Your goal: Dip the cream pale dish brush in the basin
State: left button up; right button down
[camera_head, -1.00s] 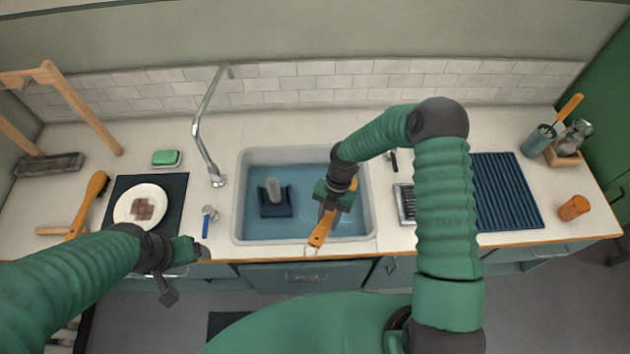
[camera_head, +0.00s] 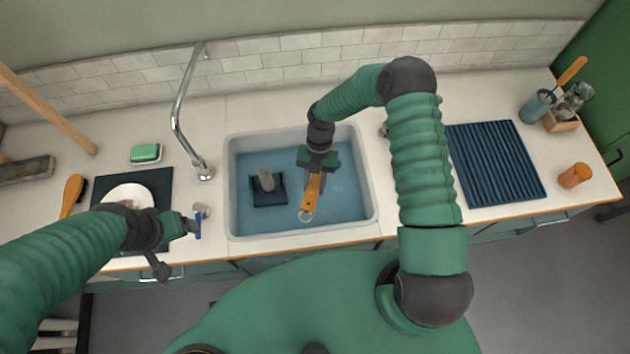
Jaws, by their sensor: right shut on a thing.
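The basin (camera_head: 233,210) is a pale grey sink with blue water in it, at the middle of the counter. My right gripper (camera_head: 314,174) is over the basin, shut on a brush with an orange handle (camera_head: 311,193) that has a ring at its near end. The brush head is hidden by the gripper, so I cannot tell its colour or whether it touches the water. My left gripper (camera_head: 192,224) is left of the basin, near a small blue-handled item (camera_head: 198,224); I cannot tell whether its jaws are open.
A dark block with a grey peg (camera_head: 268,190) stands in the basin's left part. A chrome tap (camera_head: 178,120) rises behind its left rim. A white plate (camera_head: 128,194) on a dark mat and a green sponge (camera_head: 146,153) are left. A ribbed blue mat (camera_head: 495,165) and an orange cup (camera_head: 574,176) are right.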

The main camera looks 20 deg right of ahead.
notch_tip(320, 180, down, 14)
jog(key=b, duration=1.1)
jog(key=shift+d, duration=0.1)
notch_tip(320, 180, up, 16)
jog(key=p, duration=1.1)
dwell(2.1)
notch_tip(320, 180, up, 4)
jog(key=p, duration=0.3)
